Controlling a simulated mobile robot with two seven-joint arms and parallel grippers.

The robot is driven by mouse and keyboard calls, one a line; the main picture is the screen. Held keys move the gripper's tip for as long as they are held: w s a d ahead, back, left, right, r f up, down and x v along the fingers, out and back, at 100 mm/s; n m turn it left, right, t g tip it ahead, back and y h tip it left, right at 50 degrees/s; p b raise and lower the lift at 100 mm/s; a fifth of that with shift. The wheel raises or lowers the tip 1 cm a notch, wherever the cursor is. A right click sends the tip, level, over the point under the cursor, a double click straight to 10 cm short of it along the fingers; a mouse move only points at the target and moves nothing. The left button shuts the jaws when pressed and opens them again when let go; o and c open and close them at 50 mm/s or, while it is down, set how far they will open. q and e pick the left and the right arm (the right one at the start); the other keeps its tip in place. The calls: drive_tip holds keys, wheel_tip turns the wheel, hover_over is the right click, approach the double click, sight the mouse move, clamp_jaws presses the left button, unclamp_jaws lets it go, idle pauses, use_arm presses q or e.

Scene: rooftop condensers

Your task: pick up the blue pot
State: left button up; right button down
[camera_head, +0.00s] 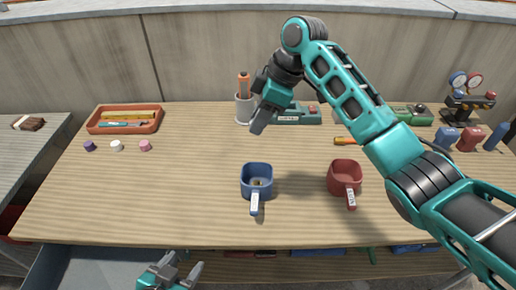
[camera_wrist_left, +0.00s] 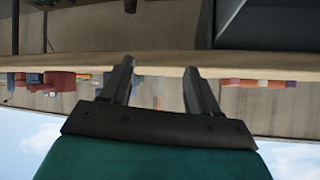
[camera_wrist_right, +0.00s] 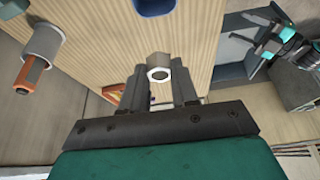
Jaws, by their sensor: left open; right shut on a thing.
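The blue pot (camera_head: 246,187) stands upright on the workbench near the front middle, its handle with a white label toward me. Something small lies inside it, too small to make out. My right gripper (camera_head: 260,120) is above the bench, beyond the pot and apart from it. In the right wrist view the right gripper (camera_wrist_right: 160,88) is shut on a small hexagonal nut-like piece (camera_wrist_right: 158,62), and a blue rim of the pot (camera_wrist_right: 155,6) shows at the top edge. My left gripper (camera_head: 183,272) is open and empty, low in front of the bench's front edge.
A red pot (camera_head: 344,167) stands right of the blue one. A grey cup (camera_head: 243,110) with an orange-handled tool stands at the back, near my right gripper. An orange tray (camera_head: 98,126) and several small caps are at left. The bench's front left is clear.

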use_arm(q)
drive_tip(key=w+d+m, duration=0.1)
drive_tip(key=d+m, duration=0.1)
drive_tip(key=m, duration=0.1)
drive_tip(key=w+d+r+m, duration=0.1)
drive_tip(key=d+m, duration=0.1)
drive_tip(key=m, duration=0.1)
drive_tip(key=w+d+m, duration=0.1)
drive_tip(key=m, duration=0.2)
drive_tip(key=shift+d+r+m+h, duration=0.3)
drive_tip(key=shift+d+h, duration=0.1)
drive_tip(key=shift+c, duration=0.5)
drive_tip(key=d+m, duration=0.1)
drive_tip(key=m, duration=0.1)
drive_tip(key=d+m, duration=0.1)
drive_tip(key=m, duration=0.1)
drive_tip(key=w+d+r+m, duration=0.1)
drive_tip(key=m, duration=0.1)
drive_tip(key=shift+d+g, duration=0.3)
drive_tip(key=m+t+y, duration=0.2)
drive_tip(key=m+t, duration=0.1)
drive_tip(key=m, duration=1.4)
approach(254, 212)
drive_tip(key=w, duration=0.1)
drive_tip(key=x, duration=1.2)
drive_tip(key=shift+f, duration=0.2)
drive_tip(key=shift+s, duration=0.1)
drive_tip(key=shift+c, duration=0.5)
clamp_jaws()
